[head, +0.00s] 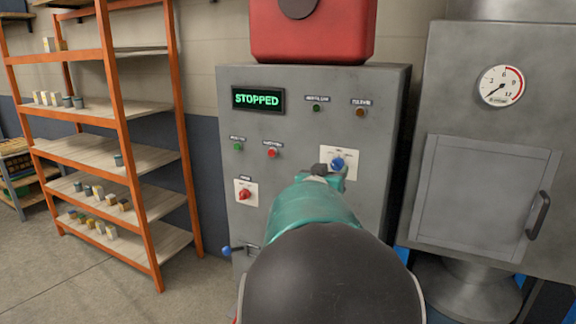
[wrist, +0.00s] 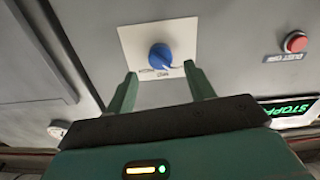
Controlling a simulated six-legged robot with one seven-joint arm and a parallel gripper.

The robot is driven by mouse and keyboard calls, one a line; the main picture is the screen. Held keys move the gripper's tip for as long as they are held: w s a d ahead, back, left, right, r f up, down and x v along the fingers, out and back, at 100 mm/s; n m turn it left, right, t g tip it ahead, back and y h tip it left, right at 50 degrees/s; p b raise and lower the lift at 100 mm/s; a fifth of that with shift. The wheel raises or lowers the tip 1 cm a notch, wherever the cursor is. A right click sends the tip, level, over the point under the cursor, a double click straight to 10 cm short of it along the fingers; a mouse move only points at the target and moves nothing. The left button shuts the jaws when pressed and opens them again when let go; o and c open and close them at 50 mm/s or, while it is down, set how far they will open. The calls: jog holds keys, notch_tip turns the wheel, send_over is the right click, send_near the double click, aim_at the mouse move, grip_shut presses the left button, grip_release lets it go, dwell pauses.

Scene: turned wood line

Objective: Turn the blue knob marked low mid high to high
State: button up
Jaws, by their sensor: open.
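The blue knob (head: 338,163) sits on a white plate (head: 352,156) at the right of the grey control panel (head: 300,110). In the wrist view the blue knob (wrist: 160,57) is in full view on its plate, with small lettering too small to read surely. My gripper (wrist: 160,82) is open, its two green fingers apart below the knob in that view, not closed around it. In the head view my gripper (head: 330,172) is close in front of the knob and partly covers it.
The panel bears a green STOPPED display (head: 258,100), a red knob (head: 244,194), a red button (head: 272,152) and small lamps. A grey cabinet (head: 480,190) with a gauge (head: 502,86) stands at right. An orange shelf (head: 120,120) stands at left, with clear floor before it.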

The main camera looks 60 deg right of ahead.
aim_at(335, 166)
jog(key=d, duration=0.4)
jog(key=shift+w+d, duration=0.1)
jog(key=shift+w, duration=0.3)
jog(key=c, duration=1)
